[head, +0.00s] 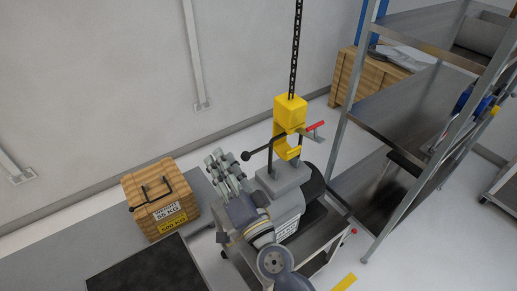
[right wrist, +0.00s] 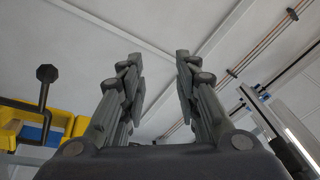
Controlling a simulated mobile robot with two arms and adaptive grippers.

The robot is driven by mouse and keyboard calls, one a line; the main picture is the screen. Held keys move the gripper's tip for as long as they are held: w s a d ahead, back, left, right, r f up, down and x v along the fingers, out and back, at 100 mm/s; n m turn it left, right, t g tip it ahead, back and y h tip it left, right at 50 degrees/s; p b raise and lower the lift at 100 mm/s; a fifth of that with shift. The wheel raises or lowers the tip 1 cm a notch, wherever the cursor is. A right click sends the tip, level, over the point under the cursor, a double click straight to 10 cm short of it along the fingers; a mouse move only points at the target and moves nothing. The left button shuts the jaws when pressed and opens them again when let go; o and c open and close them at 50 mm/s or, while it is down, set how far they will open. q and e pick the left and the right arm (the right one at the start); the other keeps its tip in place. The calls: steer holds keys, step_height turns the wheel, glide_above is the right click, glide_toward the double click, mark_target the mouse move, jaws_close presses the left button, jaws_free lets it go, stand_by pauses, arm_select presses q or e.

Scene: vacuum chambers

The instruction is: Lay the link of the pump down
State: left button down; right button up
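The grey pump (head: 288,207) sits on a metal cart under a yellow hoist hook block (head: 290,112). A thin dark link (head: 272,155) stands up from the pump's top beside the hook; whether it runs through the hook is unclear. A dark rod with a round knob (head: 246,156) sticks out to the left there; the knob also shows in the right wrist view (right wrist: 47,73), beside yellow parts. My right gripper (head: 217,157) is left of the pump and the knob, apart from them. In the right wrist view its fingers (right wrist: 157,75) are spread and empty. My left gripper is not visible.
A black chain (head: 296,50) holds the hook block from above. A red lever (head: 315,126) sticks out on its right. A wooden weight box (head: 160,200) with a dark handle stands left. A metal shelf rack (head: 400,110) stands close on the right.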

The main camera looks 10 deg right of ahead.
steer(key=w+d+f+m+h, duration=0.2)
steer(key=w+d+m+h, duration=0.25)
steer(key=m+h, duration=0.45)
steer(key=m+g+h, duration=0.4)
steer(key=m+g, duration=0.1)
glide_toward(259, 149)
steer(key=x, duration=0.3)
steer(key=p+x, duration=0.1)
steer(key=x, duration=0.2)
steer(key=p+x, duration=0.1)
steer(key=x, duration=0.3)
steer(key=shift+w+a+f, duration=0.1)
steer(key=shift+f, duration=0.25)
jaws_close()
